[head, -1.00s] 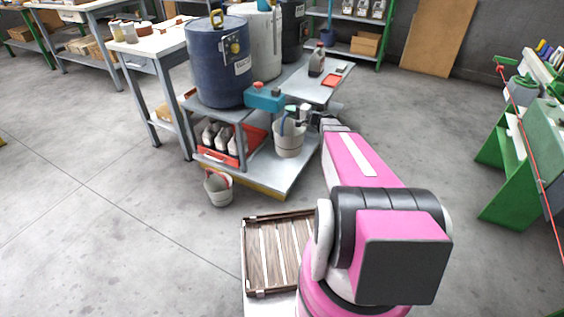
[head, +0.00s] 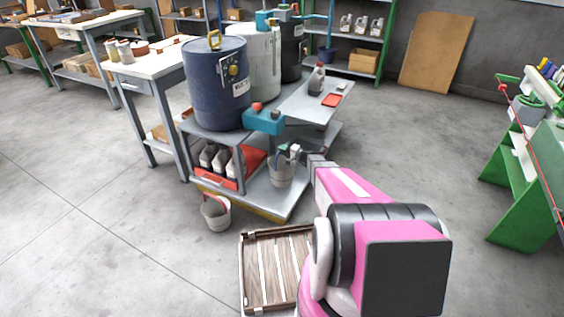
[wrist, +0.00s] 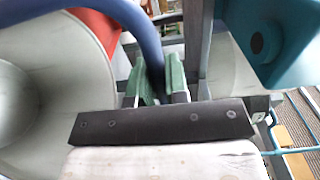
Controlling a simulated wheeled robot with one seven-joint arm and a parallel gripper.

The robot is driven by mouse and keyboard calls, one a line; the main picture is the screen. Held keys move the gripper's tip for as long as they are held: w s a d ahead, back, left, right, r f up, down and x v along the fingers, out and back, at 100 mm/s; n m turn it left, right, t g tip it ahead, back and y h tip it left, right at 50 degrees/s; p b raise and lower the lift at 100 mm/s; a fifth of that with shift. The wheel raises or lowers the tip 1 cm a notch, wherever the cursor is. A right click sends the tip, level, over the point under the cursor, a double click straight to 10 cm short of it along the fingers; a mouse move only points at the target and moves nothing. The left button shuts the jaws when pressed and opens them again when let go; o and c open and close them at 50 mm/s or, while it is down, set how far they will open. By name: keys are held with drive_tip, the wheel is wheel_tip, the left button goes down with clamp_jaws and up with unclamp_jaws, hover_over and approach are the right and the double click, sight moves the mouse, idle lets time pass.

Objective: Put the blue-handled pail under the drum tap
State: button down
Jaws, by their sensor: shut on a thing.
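The pail (head: 281,174) is pale grey and upright over the right part of the cart's lower deck. I cannot tell whether its base touches the deck. My gripper (head: 293,153) is above the pail. In the wrist view its green fingers (wrist: 160,82) are shut on the blue handle (wrist: 146,35), and the pail's pale wall (wrist: 85,95) fills the left. A teal fitting with a red knob (head: 265,122), seemingly the drum tap, juts out below the blue drum (head: 217,85). It also shows in the wrist view (wrist: 285,35), with a dark round hole. The pail is below and slightly right of it.
A second pail with a red handle (head: 216,213) stands on the floor. A red crate of bottles (head: 222,165) fills the deck's left part. Cart legs and the upper shelf (head: 312,102) hem in the space. A slatted wooden tray (head: 275,268) lies nearer me.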

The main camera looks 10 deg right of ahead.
drive_tip(key=shift+f, duration=2.65)
drive_tip(key=c, duration=1.1)
unclamp_jaws()
